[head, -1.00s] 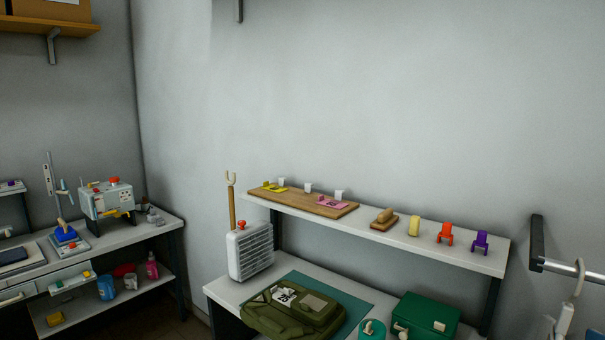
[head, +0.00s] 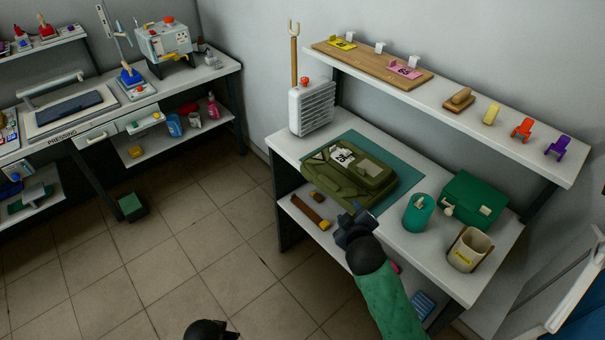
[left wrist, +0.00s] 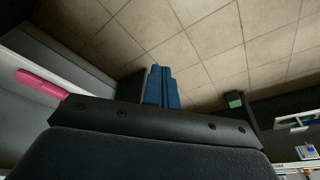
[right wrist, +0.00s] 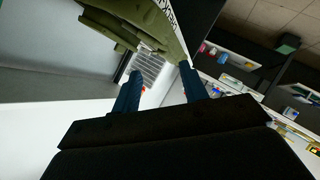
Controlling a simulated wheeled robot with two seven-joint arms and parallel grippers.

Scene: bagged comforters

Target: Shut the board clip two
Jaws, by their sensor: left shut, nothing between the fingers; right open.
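A wooden board (head: 372,65) lies on the raised shelf in the head view. Small white clips stand along its back edge: one at the left (head: 351,37), one in the middle (head: 379,48) and one at the right (head: 415,61). Which is clip two is not marked, and whether each is open or shut is too small to tell. A yellow tag (head: 341,44) and a pink tag (head: 404,70) lie on the board. My right gripper (right wrist: 160,82) is open and empty by the bench's front edge, below and away from the board. My left gripper (left wrist: 163,80) is shut and empty, pointing over the floor.
An olive bag (head: 350,172) lies on a teal mat on the bench (head: 290,145). A white heater-like box (head: 312,108), green box (head: 473,200), teal cup (head: 418,212) and beige holder (head: 470,250) stand there. A wooden block, yellow piece, orange and purple clips share the shelf (head: 450,85).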

